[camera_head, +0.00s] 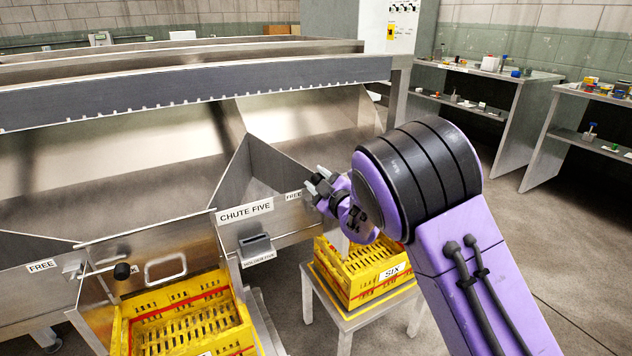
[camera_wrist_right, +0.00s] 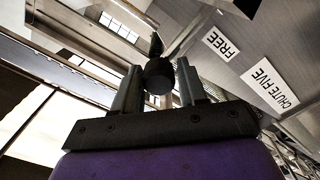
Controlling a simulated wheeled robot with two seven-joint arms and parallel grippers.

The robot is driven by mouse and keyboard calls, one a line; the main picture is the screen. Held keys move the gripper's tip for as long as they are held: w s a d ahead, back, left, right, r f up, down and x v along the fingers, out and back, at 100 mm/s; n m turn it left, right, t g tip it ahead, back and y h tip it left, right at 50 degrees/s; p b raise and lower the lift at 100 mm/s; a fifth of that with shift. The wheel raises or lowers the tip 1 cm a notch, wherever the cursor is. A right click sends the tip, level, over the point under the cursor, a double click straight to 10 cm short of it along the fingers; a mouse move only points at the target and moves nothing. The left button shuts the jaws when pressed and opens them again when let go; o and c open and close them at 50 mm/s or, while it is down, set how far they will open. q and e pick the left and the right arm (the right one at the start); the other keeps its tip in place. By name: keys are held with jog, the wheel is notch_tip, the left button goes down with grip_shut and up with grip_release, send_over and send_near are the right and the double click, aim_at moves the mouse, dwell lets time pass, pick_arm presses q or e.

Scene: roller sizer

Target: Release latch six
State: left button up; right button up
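My right gripper (camera_head: 318,181) is at the front of the chute to the right of chute five, beside a FREE label (camera_head: 293,195). In the right wrist view a round black knob (camera_wrist_right: 158,76) sits between the two fingers of my right gripper (camera_wrist_right: 160,88). The fingers stand apart with the knob nearly filling the gap; I cannot tell whether they press on it. In the head view my gripper and arm hide this latch. A yellow crate marked SIX (camera_head: 391,272) stands below on a stool. My left gripper is not in view.
The CHUTE FIVE label (camera_head: 244,210) and a grey holder (camera_head: 257,248) are just left of my gripper. Another black-knobbed latch (camera_head: 122,271) and a yellow crate (camera_head: 186,325) are at front left. Benches with small items (camera_head: 480,70) stand at back right. The floor between is clear.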

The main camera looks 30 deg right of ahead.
jog(key=shift+o, duration=0.9)
jog(key=shift+s+d, duration=0.1)
jog(key=shift+a, duration=0.2)
jog(key=s, duration=1)
jog(key=shift+s+p, duration=0.2)
jog(key=shift+p, duration=0.15)
jog(key=shift+f, duration=0.1)
